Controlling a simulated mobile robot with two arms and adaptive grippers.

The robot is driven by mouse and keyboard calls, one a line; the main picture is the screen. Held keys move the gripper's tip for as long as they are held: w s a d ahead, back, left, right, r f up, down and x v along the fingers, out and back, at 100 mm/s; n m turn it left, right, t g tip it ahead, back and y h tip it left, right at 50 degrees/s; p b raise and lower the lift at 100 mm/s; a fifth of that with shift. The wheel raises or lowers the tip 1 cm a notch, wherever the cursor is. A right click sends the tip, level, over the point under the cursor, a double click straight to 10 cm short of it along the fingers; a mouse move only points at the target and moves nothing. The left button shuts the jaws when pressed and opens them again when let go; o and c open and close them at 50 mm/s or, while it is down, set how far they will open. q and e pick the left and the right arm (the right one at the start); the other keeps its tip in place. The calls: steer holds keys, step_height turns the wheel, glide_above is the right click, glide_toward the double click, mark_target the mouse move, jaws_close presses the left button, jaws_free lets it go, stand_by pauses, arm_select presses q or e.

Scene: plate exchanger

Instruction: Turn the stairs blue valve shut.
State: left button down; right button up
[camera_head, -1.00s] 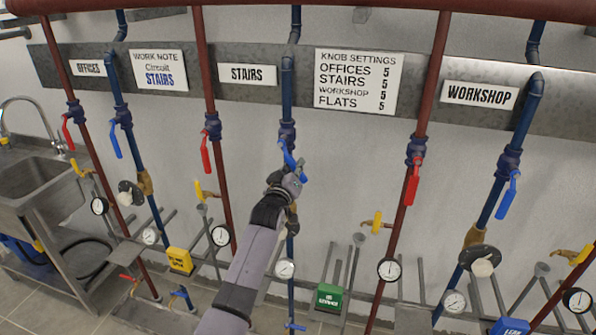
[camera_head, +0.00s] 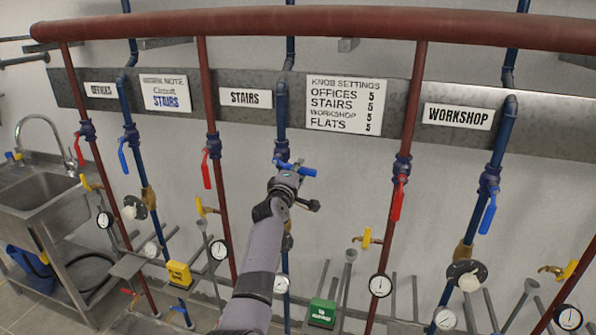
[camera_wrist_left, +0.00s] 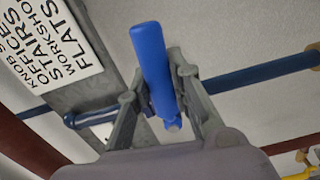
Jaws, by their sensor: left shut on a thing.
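The stairs blue valve handle (camera_head: 300,170) is on the blue pipe (camera_head: 281,105) just right of the STAIRS sign (camera_head: 245,97). The handle lies nearly level, across the pipe, with its end to the right. My left gripper (camera_head: 289,176) is at the handle and hides part of the valve. In the left wrist view, the blue handle (camera_wrist_left: 150,55) stands between the two fingers of my left gripper (camera_wrist_left: 158,82), which is shut on it. The blue pipe (camera_wrist_left: 265,76) runs crosswise behind it there. My right gripper is not in view.
A red pipe (camera_head: 213,120) with a hanging red handle (camera_head: 206,170) stands to the left, another red pipe (camera_head: 412,105) to the right. A red overhead pipe (camera_head: 320,23) crosses the top. Gauges and a green box (camera_head: 322,313) sit lower. A knob settings sign (camera_head: 345,104) hangs behind.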

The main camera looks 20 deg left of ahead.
arm_select(q)
steer(key=shift+r+n+p, duration=0.3)
steer(key=shift+r+n, duration=0.1)
steer(key=shift+n, duration=0.2)
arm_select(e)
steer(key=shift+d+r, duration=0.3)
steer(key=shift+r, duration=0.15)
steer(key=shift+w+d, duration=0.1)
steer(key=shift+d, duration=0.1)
arm_select(q)
steer(key=c, duration=1.4)
jaws_free()
steer(key=shift+r, duration=0.1)
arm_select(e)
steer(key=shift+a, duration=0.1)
